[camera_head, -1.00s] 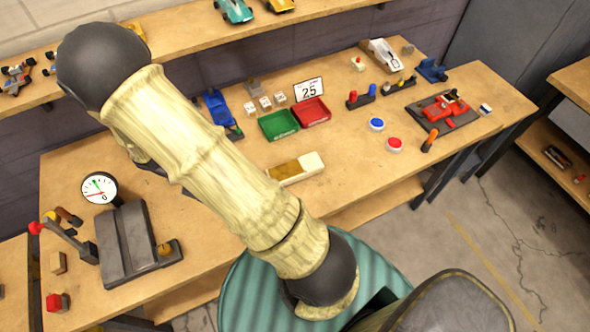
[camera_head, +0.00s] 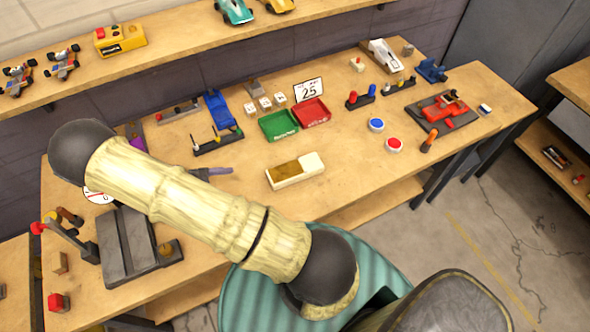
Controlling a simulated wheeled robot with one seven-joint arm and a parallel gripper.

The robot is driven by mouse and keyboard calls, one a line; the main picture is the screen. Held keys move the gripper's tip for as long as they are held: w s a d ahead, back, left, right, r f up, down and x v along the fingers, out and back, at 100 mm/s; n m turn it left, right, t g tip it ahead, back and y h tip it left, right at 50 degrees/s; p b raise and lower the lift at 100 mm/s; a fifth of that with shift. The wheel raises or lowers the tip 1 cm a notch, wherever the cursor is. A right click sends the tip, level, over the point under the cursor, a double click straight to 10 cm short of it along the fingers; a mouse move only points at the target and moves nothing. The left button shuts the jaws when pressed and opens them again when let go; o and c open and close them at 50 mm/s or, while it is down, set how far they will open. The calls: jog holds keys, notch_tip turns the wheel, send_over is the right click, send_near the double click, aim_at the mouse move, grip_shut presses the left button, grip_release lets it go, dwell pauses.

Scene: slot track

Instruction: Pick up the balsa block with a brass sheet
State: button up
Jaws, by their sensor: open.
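The balsa block (camera_head: 313,164) is a pale cream bar with a brass-brown sheet (camera_head: 285,172) on the left part of its top. It lies flat on the workbench near the front edge, left of the blue and red buttons, and nothing covers it. My arm crosses the picture to the left of the block and does not touch it.
On the bench (camera_head: 350,190), a green tray (camera_head: 279,126) and red tray (camera_head: 311,112) lie behind the block. A grey-purple rod-like thing (camera_head: 215,171), partly hidden by my arm, lies to its left. A dark grey track fixture (camera_head: 130,245) stands front left. Bare wood surrounds the block.

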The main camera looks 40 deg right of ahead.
aim_at(270, 177)
jog(key=p+x, duration=0.2)
jog(key=x, duration=0.8)
jog(key=shift+d+f+p, duration=0.15)
jog(key=shift+d+p, duration=0.15)
jog(key=shift+p, duration=0.1)
jog(key=shift+d, duration=0.1)
jog(key=shift+s+d+p, duration=0.15)
jog(key=shift+d+p, duration=0.1)
jog(key=shift+p, duration=0.05)
jog(key=d, duration=0.1)
jog(key=d+p, duration=0.2)
jog(key=shift+s+d+f, duration=0.25)
jog(key=shift+s+f, duration=0.05)
jog(key=shift+s, duration=0.05)
jog(key=shift+d+f, duration=0.3)
jog(key=shift+d, duration=0.15)
jog(key=shift+c, duration=0.4)
jog(key=c, duration=1)
